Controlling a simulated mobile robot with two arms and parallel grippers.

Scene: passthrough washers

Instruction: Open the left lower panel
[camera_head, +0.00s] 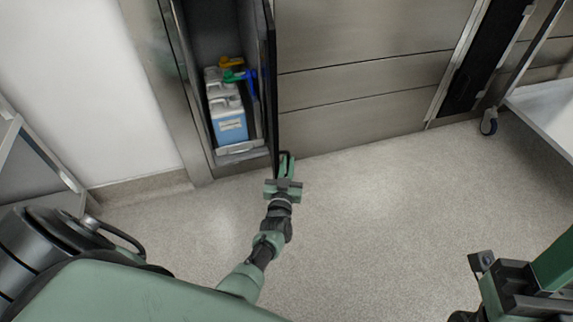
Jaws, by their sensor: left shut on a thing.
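The left lower panel (270,90) is a dark door, seen nearly edge-on, swung open out from the left cabinet. My left gripper (286,162) is at its lower outer edge, shut on the panel. The open compartment (208,25) holds white jugs with blue liquid (230,122) and coloured caps. The panel hides the right side of the compartment. At the lower right edge, part of my right arm (515,288) shows; its fingertips cannot be made out.
Steel panels (360,75) continue right of the opening. A cart with a caster wheel (489,122) stands at the far right. A metal frame (40,160) stands at the left edge. The floor (380,220) between is clear.

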